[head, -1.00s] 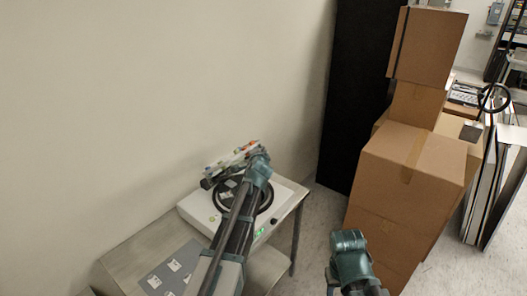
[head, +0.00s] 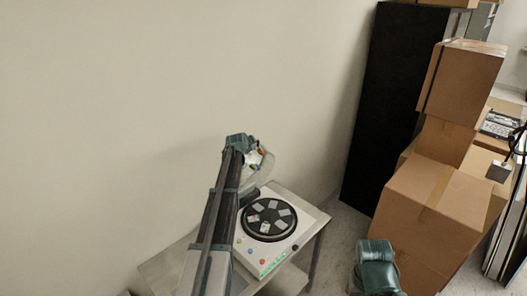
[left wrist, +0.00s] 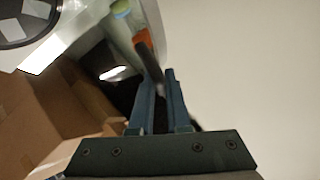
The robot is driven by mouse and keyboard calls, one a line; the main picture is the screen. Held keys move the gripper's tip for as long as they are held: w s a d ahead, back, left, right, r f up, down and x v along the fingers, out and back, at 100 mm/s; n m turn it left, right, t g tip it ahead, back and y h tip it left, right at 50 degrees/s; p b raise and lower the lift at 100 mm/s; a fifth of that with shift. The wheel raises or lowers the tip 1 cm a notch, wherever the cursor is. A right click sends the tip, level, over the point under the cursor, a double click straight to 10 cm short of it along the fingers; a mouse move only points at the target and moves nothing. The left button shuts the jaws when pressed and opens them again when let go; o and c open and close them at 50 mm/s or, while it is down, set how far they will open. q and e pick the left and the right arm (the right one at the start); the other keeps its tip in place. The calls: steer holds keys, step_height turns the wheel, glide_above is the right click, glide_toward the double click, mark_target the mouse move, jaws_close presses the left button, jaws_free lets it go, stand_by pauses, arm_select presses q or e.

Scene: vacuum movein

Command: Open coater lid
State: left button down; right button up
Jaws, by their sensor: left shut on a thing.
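The coater (head: 262,262) is a white box with coloured buttons on its front, standing on a metal table. Its round black plate (head: 270,219) with several pale squares lies uncovered. A pale, curved, see-through piece that looks like the lid (head: 264,175) stands raised at the back of the coater, partly behind my left wrist. My left gripper (left wrist: 160,92) is shut on a dark bar that looks like the lid handle (left wrist: 149,62). The fingers are hidden behind the arm in the head view. Of my right arm only a teal link shows; its gripper is out of view.
Stacked cardboard boxes (head: 430,215) stand right of the table. A tall black cabinet (head: 395,110) is behind them. A bare wall (head: 150,110) lies close behind the coater. Some floor shows between table and boxes.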

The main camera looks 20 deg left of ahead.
arm_select(q)
steer(key=w+a, duration=0.3)
steer(key=a, duration=0.5)
steer(key=shift+r, duration=0.3)
steer(key=shift+a, duration=0.1)
steer(key=c, duration=0.9)
jaws_free()
steer(key=shift+s, duration=0.1)
steer(key=p+v, duration=0.6)
steer(key=v, duration=0.6)
steer(key=shift+p, duration=0.4)
